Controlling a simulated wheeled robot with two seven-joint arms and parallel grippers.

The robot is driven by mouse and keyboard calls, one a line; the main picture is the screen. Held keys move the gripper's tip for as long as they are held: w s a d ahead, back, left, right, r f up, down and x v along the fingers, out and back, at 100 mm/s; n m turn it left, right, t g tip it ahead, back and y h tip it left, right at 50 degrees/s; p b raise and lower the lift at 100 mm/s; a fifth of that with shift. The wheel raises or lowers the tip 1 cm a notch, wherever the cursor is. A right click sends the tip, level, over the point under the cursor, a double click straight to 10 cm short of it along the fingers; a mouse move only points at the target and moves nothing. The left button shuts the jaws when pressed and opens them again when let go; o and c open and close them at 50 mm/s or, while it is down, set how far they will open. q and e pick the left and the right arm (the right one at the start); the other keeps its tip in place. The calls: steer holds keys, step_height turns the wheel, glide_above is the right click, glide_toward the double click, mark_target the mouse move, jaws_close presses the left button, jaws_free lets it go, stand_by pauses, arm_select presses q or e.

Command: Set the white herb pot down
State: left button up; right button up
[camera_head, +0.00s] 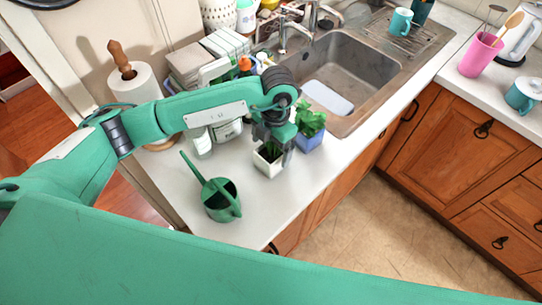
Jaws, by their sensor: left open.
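The white herb pot (266,167) stands on the white counter (240,213) with dark soil and a little green showing at its top. My left gripper (273,146) is above and around the pot's top, pointing down, with its fingers open. The fingers partly hide the pot and its plant. I cannot tell whether they touch the pot. My right gripper is not in view.
A blue pot with a leafy herb (309,130) stands close to the right. A green watering can (219,198) is at the front left. A paper towel roll (136,86) and the sink (345,75) are behind. The counter's front edge is near.

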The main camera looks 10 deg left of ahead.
mark_target(270, 156)
arm_select(q)
steer(key=shift+f+p, duration=0.3)
steer(key=shift+p, duration=0.05)
steer(key=f, duration=0.1)
steer(key=f+p, duration=0.2)
steer(key=shift+s+f, duration=0.2)
steer(key=shift+s, duration=0.05)
steer(key=shift+f, duration=0.6)
steer(key=c, duration=1.4)
steer(key=shift+r, duration=0.1)
